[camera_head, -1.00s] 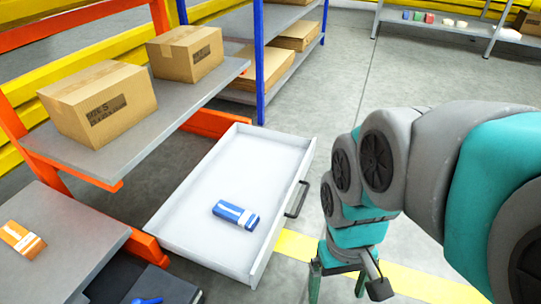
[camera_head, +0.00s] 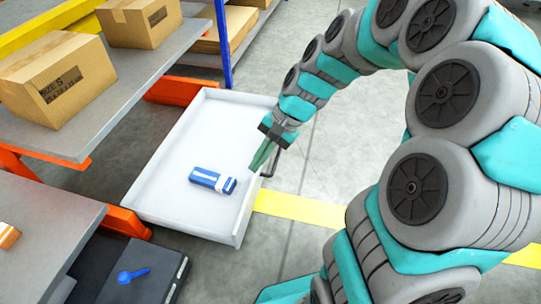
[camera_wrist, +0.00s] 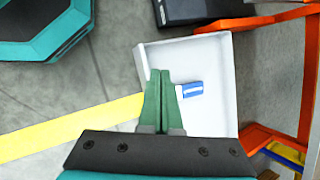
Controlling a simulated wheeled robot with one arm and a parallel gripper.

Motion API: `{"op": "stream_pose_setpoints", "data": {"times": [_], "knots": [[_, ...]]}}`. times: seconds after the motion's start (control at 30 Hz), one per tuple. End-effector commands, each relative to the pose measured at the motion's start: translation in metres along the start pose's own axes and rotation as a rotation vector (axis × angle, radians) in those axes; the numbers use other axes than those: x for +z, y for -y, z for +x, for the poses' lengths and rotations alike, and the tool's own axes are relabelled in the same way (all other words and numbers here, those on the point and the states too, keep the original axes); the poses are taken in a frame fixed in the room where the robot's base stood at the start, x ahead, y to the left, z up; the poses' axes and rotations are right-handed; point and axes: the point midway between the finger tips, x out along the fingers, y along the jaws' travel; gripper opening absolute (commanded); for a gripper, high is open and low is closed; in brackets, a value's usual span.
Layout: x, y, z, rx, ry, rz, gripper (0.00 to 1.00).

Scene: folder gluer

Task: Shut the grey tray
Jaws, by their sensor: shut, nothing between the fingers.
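The grey tray (camera_head: 165,207) is a pale, shallow drawer that stands pulled out from under the orange-framed shelf. A blue and white box (camera_head: 212,180) lies inside it. The dark handle (camera_head: 270,163) on its front shows only in part behind my gripper. My gripper (camera_head: 254,168) is shut and empty, its green fingers pointing down at the tray's front edge by the handle. I cannot tell whether they touch it. In the wrist view the shut fingers (camera_wrist: 164,75) overlap the tray (camera_wrist: 205,120), with the blue box (camera_wrist: 189,90) just beyond their right side.
Cardboard boxes (camera_head: 60,80) stand on the grey shelf (camera_head: 120,70) above the tray. A dark drawer (camera_head: 165,262) with a blue item (camera_head: 133,275) sits beside it at the lower left. The floor (camera_head: 340,150) right of the tray is clear.

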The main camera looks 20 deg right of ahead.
Motion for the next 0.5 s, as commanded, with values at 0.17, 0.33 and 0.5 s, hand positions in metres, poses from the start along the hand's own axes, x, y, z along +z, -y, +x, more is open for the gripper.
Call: {"op": "stream_pose_setpoints", "data": {"times": [0.17, 0.33, 0.5], "knots": [[-0.066, 0.016, 0.010, -0.127, 0.035, 0.256, 0.00], [-0.135, 0.014, 0.020, -0.240, 0.065, 0.520, 0.00], [-0.209, -0.008, 0.031, -0.346, 0.079, 0.800, 0.00]]}}
